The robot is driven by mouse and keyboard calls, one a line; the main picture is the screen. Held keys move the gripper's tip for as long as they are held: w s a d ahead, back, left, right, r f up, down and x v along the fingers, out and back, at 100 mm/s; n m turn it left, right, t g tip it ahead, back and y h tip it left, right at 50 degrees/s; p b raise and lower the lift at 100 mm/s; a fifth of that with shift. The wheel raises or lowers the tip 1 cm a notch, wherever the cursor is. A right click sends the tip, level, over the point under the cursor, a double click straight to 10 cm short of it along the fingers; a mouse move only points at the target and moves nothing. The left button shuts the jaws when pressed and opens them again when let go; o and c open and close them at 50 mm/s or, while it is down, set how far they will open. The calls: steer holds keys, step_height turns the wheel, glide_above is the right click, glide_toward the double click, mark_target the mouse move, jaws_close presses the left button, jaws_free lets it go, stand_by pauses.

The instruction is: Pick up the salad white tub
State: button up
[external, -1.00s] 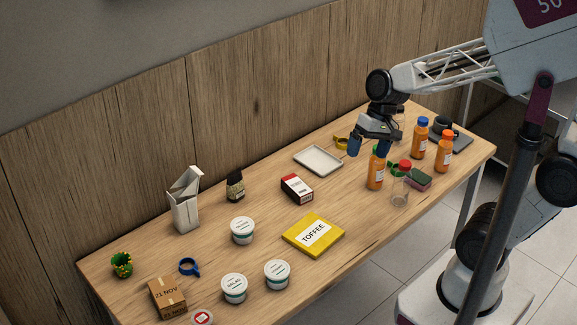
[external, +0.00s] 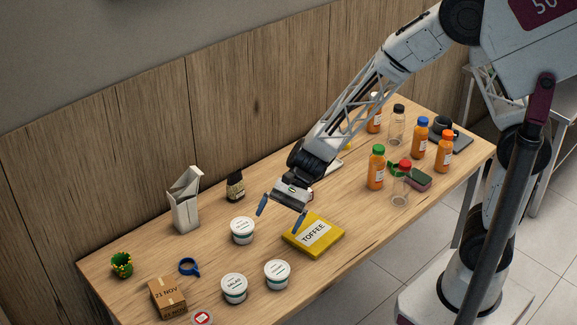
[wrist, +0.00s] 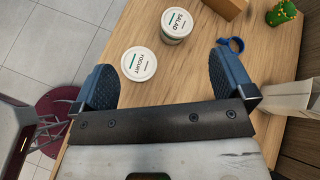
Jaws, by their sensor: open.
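The salad white tub (external: 234,289) stands upright near the front edge of the table, with a white lid marked SALAD. It also shows at the top of the wrist view (wrist: 177,24), beyond the gap between my fingers. My gripper (external: 280,213) is open and empty, above the table near the yellow TOFFEE box (external: 313,234), up and right of the salad tub and apart from it. In the wrist view my two blue fingers (wrist: 166,75) are spread wide.
A similar yogurt tub (external: 277,274) stands just right of the salad tub. Another white tub (external: 243,231) is behind them. A cardboard box (external: 167,298) and blue ring-shaped item (external: 189,267) lie to the left. Several bottles stand at the far right.

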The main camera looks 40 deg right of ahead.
mark_target(232, 284)
steer(key=a+f+m, duration=0.1)
steer(key=a+f, duration=0.2)
steer(key=a+f+m+y, duration=0.1)
steer(key=a+f+m, duration=0.1)
steer(key=a+f, duration=0.1)
steer(key=a+f+m+t+y, duration=0.1)
steer(key=a+f+m, duration=0.1)
steer(key=f, duration=0.3)
steer(key=shift+w+a, duration=0.35)
steer(key=shift+a, duration=0.55)
steer(key=shift+x, duration=1.25)
steer(key=shift+a, duration=0.1)
steer(key=shift+x, duration=2.55)
steer(key=shift+w, duration=0.1)
steer(key=shift+c, duration=0.3)
steer(key=c, duration=0.9)
steer(key=shift+r, duration=0.1)
